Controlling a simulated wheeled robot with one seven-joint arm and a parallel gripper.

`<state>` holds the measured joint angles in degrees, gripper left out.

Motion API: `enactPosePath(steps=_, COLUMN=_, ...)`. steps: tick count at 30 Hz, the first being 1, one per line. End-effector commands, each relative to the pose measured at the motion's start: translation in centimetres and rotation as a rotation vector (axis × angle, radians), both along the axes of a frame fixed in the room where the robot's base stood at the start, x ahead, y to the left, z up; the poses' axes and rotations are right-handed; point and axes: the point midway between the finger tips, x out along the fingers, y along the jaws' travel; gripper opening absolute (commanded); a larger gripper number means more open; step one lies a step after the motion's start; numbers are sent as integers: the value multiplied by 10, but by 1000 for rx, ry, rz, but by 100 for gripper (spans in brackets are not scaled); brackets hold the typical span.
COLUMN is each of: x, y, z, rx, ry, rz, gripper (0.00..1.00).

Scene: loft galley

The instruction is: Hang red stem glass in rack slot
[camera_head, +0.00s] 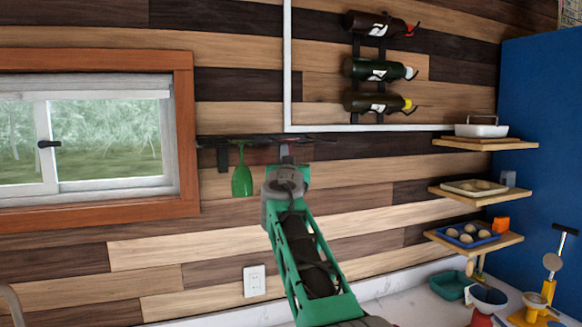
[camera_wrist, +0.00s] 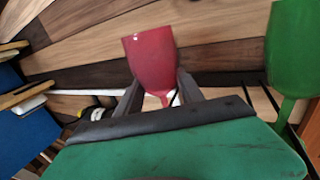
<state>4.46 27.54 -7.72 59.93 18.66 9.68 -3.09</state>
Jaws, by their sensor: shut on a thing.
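My gripper (camera_wrist: 158,95) is shut on the red stem glass (camera_wrist: 150,58), with a finger on either side near the stem. The red bowl points the same way as the bowl of the hanging green glass, so it is held bowl down. A dark wall rack (camera_head: 225,141) runs beside the window, and the green glass (camera_head: 241,178) hangs from it bowl down. The green glass also shows at the right of the wrist view (camera_wrist: 288,50), with dark rack bars near it. In the head view my arm hides the red glass. I cannot tell whether its foot touches the rack.
Several bottles (camera_head: 378,69) lie in a wall holder above right, inside a white frame (camera_head: 287,70). Wooden shelves (camera_head: 478,193) with trays are at the right, beside a blue panel (camera_head: 542,140). A window (camera_head: 90,140) is at the left. The wall below the green glass is clear.

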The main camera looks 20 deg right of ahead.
Motion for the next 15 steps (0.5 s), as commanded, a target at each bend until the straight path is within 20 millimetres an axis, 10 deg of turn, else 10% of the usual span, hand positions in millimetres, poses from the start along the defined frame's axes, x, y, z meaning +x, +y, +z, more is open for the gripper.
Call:
enactPosePath(steps=4, x=0, y=0, z=0, rx=0, ry=-1, rz=0, gripper=0)
enactPosePath(steps=5, x=0, y=0, z=0, rx=0, ry=-1, rz=0, gripper=47)
enactPosePath(steps=15, x=0, y=0, z=0, rx=0, ry=0, rz=0, gripper=70)
